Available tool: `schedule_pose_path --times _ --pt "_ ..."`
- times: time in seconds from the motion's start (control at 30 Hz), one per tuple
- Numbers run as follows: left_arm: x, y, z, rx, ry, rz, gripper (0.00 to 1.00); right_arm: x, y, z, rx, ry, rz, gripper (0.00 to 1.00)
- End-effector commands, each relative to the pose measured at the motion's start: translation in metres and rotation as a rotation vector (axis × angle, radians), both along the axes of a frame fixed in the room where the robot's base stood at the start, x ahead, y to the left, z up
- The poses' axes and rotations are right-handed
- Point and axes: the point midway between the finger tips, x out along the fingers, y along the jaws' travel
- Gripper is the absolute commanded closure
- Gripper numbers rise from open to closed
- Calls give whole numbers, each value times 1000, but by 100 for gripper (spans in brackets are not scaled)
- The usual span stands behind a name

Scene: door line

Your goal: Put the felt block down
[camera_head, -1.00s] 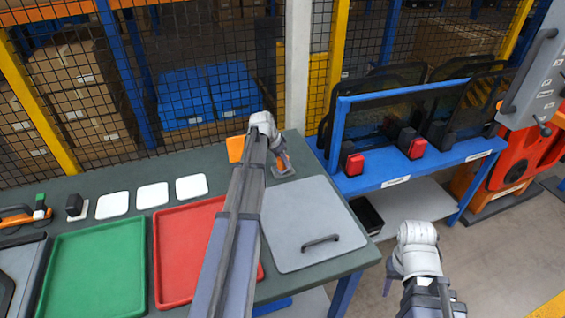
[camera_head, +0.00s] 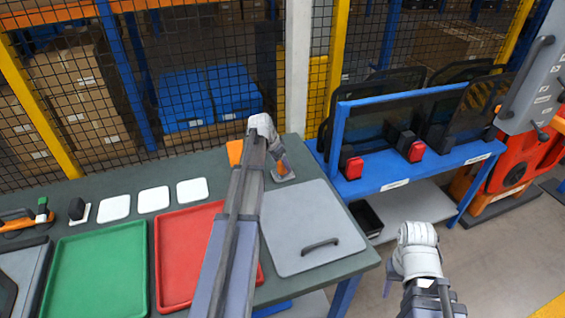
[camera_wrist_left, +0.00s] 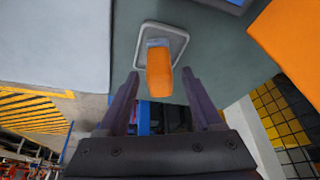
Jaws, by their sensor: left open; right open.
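The felt block (camera_wrist_left: 160,78), orange with a grey-blue part, stands on a small light-grey pad (camera_wrist_left: 180,43) with a raised rim, seen in the left wrist view. My left gripper (camera_wrist_left: 160,73) is open, one finger on each side of the block, with gaps visible between fingers and block. In the head view my left gripper (camera_head: 280,160) is at the far right corner of the grey-green table, over the pad (camera_head: 291,178); the block is mostly hidden there. My right gripper (camera_head: 393,276) is open and empty, out over the floor right of the table.
An orange piece (camera_head: 235,152) stands just left of my left gripper. The table also bears a grey panel with a handle (camera_head: 312,215), a red tray (camera_head: 175,250), a green tray (camera_head: 100,265) and white pads (camera_head: 153,199). A blue rack (camera_head: 420,172) stands at right, mesh fence behind.

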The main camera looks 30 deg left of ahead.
Motion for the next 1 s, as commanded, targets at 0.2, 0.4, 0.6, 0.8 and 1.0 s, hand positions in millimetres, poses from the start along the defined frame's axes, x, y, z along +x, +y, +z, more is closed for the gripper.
schedule_pose_path --times 0.2,0.4,0.6,0.8,1.0 --pt "-13 3 38 0 0 1 33 0 0 38 0 0 0 50" --pt "-25 7 69 0 -1 0 33 0 0 69 0 0 0 50" --pt "-35 11 93 0 0 1 33 0 0 93 0 0 1 50" --pt "-39 12 98 -1 0 0 33 0 0 98 0 0 1 50" --pt "-39 12 97 0 0 0 33 0 0 97 0 0 1 50"
